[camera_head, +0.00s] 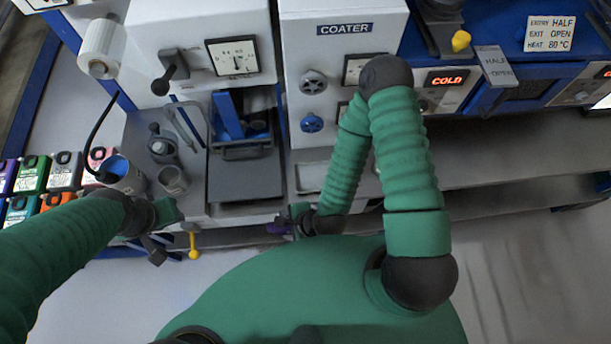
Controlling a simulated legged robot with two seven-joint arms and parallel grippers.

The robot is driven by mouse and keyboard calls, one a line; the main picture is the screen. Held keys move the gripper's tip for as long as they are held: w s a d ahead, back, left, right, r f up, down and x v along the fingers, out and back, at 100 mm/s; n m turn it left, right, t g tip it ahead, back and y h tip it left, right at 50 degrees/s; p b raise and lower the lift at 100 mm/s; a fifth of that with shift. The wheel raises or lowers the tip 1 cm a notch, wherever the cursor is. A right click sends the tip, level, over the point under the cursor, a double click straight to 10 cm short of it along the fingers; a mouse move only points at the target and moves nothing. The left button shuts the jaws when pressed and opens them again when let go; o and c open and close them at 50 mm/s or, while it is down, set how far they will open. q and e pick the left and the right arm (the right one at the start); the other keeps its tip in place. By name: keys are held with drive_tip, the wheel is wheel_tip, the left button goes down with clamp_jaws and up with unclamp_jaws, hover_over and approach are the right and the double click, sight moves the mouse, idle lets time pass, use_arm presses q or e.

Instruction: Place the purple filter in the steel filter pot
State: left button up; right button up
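A small purple piece (280,227), which looks like the purple filter, shows at the tip of my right gripper (291,220), near the bench's front edge. The gripper looks shut on it, though the arm hides most of the contact. A grey metal cup (173,181), likely the steel filter pot, stands upright on the bench left of the grey plate. My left gripper (164,230) is in front of and below this cup, its fingers apart and apparently empty.
A can with blue contents (122,174) and a black hose stands left of the cup. Several coloured jars (33,174) sit at far left. A press with a grey plate (245,178) lies between the cup and the coater (345,29). A yellow-knobbed lever (193,247) hangs at the front edge.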

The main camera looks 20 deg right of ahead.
drive_tip(key=w+d+b, duration=0.1)
drive_tip(key=w+b, duration=0.1)
drive_tip(key=w, duration=0.1)
drive_tip(key=w+d+b, duration=0.1)
drive_tip(key=w+b, duration=0.1)
drive_tip(key=w, duration=0.1)
drive_tip(key=w+d+b, duration=0.2)
drive_tip(key=w, duration=0.1)
drive_tip(key=shift+w+f, duration=0.35)
drive_tip(key=shift+w, duration=0.05)
drive_tip(key=w+d, duration=0.2)
drive_tip(key=w, duration=0.1)
drive_tip(key=w+d+p, duration=0.1)
drive_tip(key=shift+w+d+f, duration=0.1)
drive_tip(key=shift+w+f, duration=0.25)
drive_tip(key=shift+w, duration=0.05)
drive_tip(key=shift+s+f, duration=0.25)
drive_tip(key=shift+f, duration=0.85)
drive_tip(key=shift+f+p, duration=0.3)
drive_tip(key=shift+p, duration=0.15)
drive_tip(key=shift+w+a+f, duration=0.1)
drive_tip(key=shift+a+f, duration=0.15)
drive_tip(key=shift+a, duration=0.1)
drive_tip(key=shift+f, duration=0.1)
